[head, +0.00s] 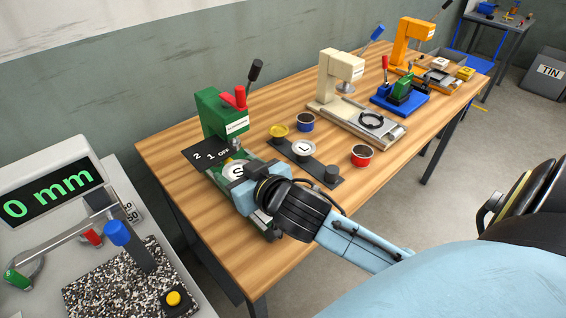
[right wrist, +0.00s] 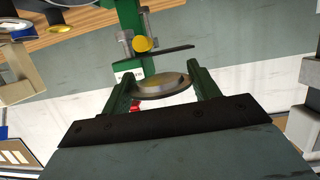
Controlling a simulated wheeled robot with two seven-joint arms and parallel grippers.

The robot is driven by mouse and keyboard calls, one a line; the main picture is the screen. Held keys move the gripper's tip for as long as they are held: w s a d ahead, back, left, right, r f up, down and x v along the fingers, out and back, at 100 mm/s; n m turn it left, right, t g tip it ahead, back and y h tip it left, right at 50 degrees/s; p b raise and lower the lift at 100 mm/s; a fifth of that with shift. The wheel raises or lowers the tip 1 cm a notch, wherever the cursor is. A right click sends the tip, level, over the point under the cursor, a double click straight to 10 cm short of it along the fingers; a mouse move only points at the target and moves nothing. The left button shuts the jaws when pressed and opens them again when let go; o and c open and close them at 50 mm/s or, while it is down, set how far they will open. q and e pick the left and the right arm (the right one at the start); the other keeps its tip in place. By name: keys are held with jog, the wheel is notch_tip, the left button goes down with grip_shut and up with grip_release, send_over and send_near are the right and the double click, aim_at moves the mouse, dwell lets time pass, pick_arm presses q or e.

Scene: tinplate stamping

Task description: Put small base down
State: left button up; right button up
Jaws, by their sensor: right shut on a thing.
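The small base, a round silver disc marked "S" (head: 236,169), is partly hidden by my right gripper (head: 241,180) in the head view. My left gripper is not in view.
A black strip (head: 317,166) holds a disc marked "L" (head: 303,149), a yellow piece (head: 279,131) and a grey cylinder (head: 332,173). Blue (head: 306,122) and red (head: 361,155) cups stand nearby. A cream press (head: 341,68) stands farther right. The left bench holds a gauge (head: 50,192).

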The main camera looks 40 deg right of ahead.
jog(key=w+d, duration=0.4)
jog(key=d, duration=0.4)
notch_tip(320, 180, down, 7)
jog(key=shift+s+d+r+b, duration=0.1)
jog(key=shift+r+b, duration=0.05)
jog(key=shift+b, duration=0.35)
notch_tip(320, 180, down, 3)
jog(key=shift+f+b, duration=0.1)
jog(key=shift+b, duration=0.3)
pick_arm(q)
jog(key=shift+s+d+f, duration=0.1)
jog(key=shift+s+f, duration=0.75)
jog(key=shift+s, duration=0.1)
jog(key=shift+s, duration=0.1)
pick_arm(e)
jog(key=shift+f, duration=0.1)
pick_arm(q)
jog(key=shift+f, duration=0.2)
pick_arm(e)
jog(key=shift+f, duration=0.35)
jog(key=shift+f, duration=0.1)
